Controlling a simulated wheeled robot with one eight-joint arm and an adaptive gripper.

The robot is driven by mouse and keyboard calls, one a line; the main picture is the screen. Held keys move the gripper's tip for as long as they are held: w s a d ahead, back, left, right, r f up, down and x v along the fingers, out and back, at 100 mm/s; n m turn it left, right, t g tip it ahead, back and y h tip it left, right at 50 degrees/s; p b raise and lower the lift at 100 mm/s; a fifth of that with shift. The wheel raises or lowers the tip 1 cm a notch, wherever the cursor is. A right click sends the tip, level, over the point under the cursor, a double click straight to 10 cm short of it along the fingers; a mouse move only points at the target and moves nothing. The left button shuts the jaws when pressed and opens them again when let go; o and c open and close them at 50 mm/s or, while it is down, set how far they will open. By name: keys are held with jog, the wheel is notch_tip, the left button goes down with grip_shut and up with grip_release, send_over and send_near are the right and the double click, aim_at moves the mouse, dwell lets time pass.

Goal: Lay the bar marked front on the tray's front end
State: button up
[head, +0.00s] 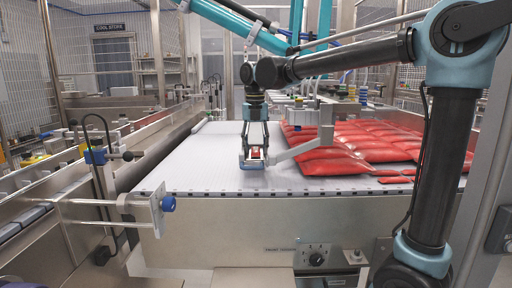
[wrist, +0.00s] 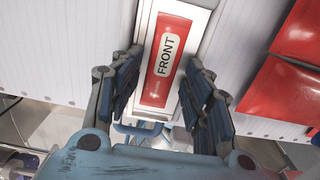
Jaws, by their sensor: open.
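The bar marked FRONT (wrist: 151,91), red with a white label, shows in the wrist view on a pale metal strip (wrist: 195,38). My gripper (wrist: 159,92) is open, with one blue-padded finger on each side of the strip. A gap shows on both sides, and the bar is not gripped. In the head view my gripper (head: 253,157) points down over the near part of the white belt, with a small red patch between its fingers. I cannot make out a separate tray.
Red pouches (head: 333,163) lie on the belt's right side, close to my gripper. A grey angled metal arm (head: 307,146) runs just right of it. A bracket with a blue knob (head: 167,204) stands at the front left. The belt's left side (head: 195,160) is clear.

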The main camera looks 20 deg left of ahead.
aim_at(256, 150)
notch_tip(256, 150, up, 13)
jog(key=shift+r, duration=0.15)
dwell(0.4)
dwell(0.4)
